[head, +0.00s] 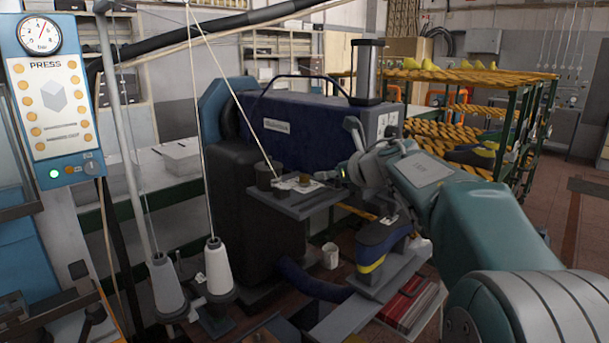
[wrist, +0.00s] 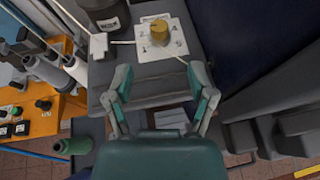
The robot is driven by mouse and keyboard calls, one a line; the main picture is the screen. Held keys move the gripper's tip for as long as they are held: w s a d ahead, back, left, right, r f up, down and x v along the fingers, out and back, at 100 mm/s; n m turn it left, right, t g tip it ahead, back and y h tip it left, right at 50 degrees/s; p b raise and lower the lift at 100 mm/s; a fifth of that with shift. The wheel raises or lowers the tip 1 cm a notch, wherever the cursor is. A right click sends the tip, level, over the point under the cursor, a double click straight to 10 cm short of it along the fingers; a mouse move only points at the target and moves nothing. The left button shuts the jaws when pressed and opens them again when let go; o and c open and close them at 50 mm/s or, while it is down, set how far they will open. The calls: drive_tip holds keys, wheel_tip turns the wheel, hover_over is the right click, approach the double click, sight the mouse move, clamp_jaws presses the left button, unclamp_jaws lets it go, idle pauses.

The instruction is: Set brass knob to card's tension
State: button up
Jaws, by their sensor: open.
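The brass knob (wrist: 158,31) is a short gold cylinder standing on a white square plate (wrist: 147,52) with small dark marks around it, too small to read. Both sit on a grey shelf of the dark blue machine. In the head view the knob (head: 301,183) shows small and brownish. My gripper (wrist: 160,70) is open and empty. Its two fingers are wide apart in the wrist view, with the knob beyond the tips, apart from them. In the head view my gripper (head: 343,173) is at the shelf's right side. I cannot make out a card with a tension value.
A dark cylinder (wrist: 106,14) with a label stands left of the plate, beside a small white block (wrist: 98,45). Thread cones (head: 218,270) stand at front left, with taut threads above. A rack of yellow lasts (head: 450,75) stands behind my arm.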

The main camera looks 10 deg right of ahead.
sight(307, 176)
drive_tip(key=x, duration=1)
drive_tip(key=shift+a+f, duration=0.1)
drive_tip(key=shift+f, duration=0.1)
clamp_jaws()
